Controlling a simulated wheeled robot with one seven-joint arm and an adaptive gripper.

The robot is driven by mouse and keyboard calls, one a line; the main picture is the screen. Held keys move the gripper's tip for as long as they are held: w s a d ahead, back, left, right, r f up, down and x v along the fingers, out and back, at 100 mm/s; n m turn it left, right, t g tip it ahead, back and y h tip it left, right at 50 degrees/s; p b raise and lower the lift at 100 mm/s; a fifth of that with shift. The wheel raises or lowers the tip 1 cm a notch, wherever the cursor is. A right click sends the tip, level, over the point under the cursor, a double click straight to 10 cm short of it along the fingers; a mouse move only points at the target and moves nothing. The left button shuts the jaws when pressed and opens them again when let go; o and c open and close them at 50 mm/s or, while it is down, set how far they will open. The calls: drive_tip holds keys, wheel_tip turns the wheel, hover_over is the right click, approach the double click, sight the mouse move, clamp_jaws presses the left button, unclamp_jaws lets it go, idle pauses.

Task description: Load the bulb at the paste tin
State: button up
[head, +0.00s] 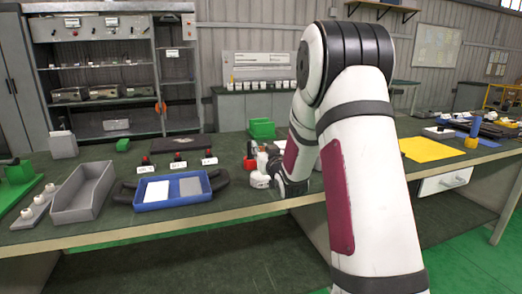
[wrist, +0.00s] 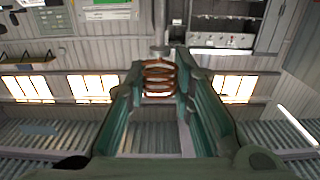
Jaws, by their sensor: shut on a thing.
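In the head view my gripper (head: 280,182) is low over the bench, largely hidden by my own arm. A small white rounded tin-like object (head: 259,180) stands on the bench just left of my gripper; I cannot tell whether they touch. I cannot clearly make out a bulb.
On the green-topped bench (head: 240,200) stand a blue tray (head: 150,200) with white and grey pads, a grey open bin (head: 82,192) and small red-topped items with white labels (head: 147,164). A green bin (head: 262,128) is behind. A yellow sheet (head: 430,149) lies right of my arm.

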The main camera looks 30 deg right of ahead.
drive_tip(key=shift+f+b, duration=0.6)
drive_tip(key=shift+f, duration=0.05)
idle(1.1)
drive_tip(key=shift+r+p, duration=1.6)
drive_tip(key=shift+r, duration=1.95)
drive_tip(key=shift+s, duration=0.1)
